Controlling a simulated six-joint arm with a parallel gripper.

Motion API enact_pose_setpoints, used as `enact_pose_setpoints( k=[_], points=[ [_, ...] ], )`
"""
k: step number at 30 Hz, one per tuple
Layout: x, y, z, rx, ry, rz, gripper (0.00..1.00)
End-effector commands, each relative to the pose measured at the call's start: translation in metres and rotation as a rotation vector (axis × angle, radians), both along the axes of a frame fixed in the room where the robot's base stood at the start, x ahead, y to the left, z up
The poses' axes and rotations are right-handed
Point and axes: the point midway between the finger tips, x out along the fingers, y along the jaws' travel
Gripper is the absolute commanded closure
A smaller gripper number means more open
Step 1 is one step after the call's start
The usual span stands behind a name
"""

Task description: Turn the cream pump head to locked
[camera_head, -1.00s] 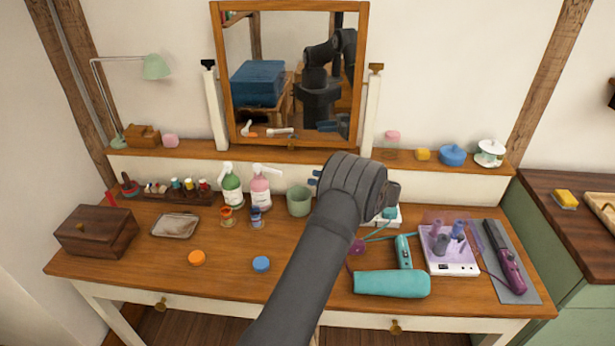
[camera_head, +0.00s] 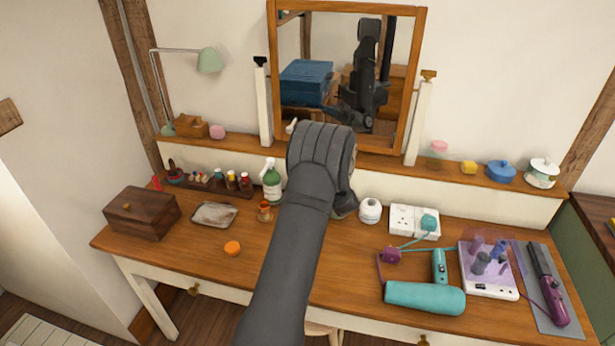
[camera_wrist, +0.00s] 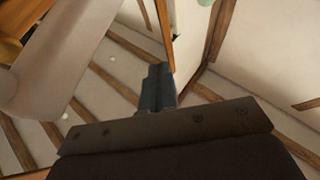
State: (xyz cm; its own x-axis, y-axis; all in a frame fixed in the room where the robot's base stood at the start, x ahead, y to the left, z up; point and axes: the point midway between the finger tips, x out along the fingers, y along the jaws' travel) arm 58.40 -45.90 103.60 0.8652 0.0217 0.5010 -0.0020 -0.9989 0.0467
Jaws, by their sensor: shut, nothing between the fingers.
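A green bottle with a white pump head (camera_head: 272,180) stands upright at the back of the dressing table, just left of my arm. The pink pump bottle is hidden behind my arm, so I cannot see how its head is turned. I also cannot tell the lock state of the green bottle's head.
A small white jar (camera_head: 370,210) stands right of my wrist. An amber-coloured small pot (camera_head: 265,211) is close on the left. A white socket block (camera_head: 414,222), teal hair dryer (camera_head: 425,297) and cords lie to the right. The mirror (camera_head: 422,80) and shelf stand behind.

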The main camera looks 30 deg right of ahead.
Motion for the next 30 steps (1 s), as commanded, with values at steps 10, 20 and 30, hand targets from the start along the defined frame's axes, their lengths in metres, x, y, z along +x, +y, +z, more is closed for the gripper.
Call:
enact_pose_setpoints(
  k=[10, 20, 30],
  points=[
    [0.017, 0.058, -0.009, 0.167, 0.001, -0.455, 1.0],
    [-0.032, 0.119, -0.061, 0.29, 0.244, -0.872, 1.0],
    [-0.084, 0.155, -0.095, 0.328, 0.44, -1.08, 1.0]
  ],
)
